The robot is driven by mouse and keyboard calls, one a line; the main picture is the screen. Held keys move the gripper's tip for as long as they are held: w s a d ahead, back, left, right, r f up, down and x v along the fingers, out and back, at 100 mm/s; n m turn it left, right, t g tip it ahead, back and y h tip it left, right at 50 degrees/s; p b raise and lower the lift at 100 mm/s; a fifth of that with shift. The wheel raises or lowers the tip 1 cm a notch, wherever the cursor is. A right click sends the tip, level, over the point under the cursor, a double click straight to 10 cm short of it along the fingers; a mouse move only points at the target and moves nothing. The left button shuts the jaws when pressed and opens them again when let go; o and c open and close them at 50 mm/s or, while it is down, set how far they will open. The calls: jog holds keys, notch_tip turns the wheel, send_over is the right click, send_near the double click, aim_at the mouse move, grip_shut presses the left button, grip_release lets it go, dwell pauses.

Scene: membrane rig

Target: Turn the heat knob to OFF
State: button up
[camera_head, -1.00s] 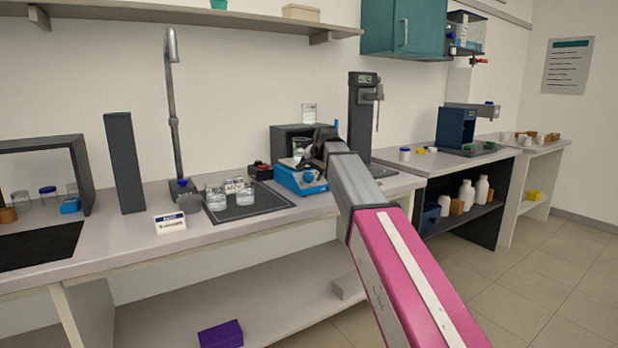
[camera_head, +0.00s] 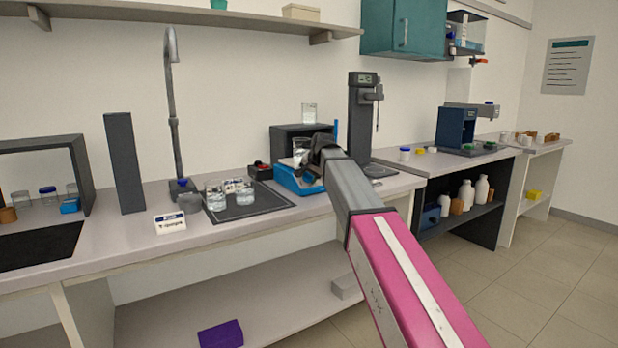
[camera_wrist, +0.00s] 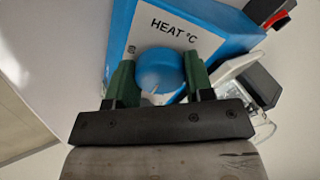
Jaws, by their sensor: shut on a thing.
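The heat knob (camera_wrist: 160,72) is a round blue dial with a light pointer mark, on the blue hotplate (camera_wrist: 122,35) under a white "HEAT °C" label (camera_wrist: 172,30). In the wrist view my gripper (camera_wrist: 159,78) has its two green fingers on either side of the knob, shut on it. The pointer mark is toward the lower part of the dial; I cannot read an OFF mark. In the head view the hotplate (camera_head: 290,181) stands on the bench, with a beaker (camera_head: 301,148) on it. My gripper (camera_head: 322,158) and arm hide its right side and the knob.
A black and red box (camera_head: 258,170) stands left of the hotplate. Several beakers (camera_head: 216,199) stand on a dark mat (camera_head: 262,209). A tall dark stand instrument (camera_head: 361,115) is right behind my arm.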

jog(key=n, duration=0.4)
jog(key=shift+n, duration=0.4)
jog(key=n, duration=0.4)
jog(key=shift+n, duration=0.3)
jog(key=n, duration=0.4)
jog(key=shift+n, duration=2.2)
jog(key=o, duration=0.9)
jog(key=shift+o, duration=0.2)
jog(key=shift+r, duration=0.1)
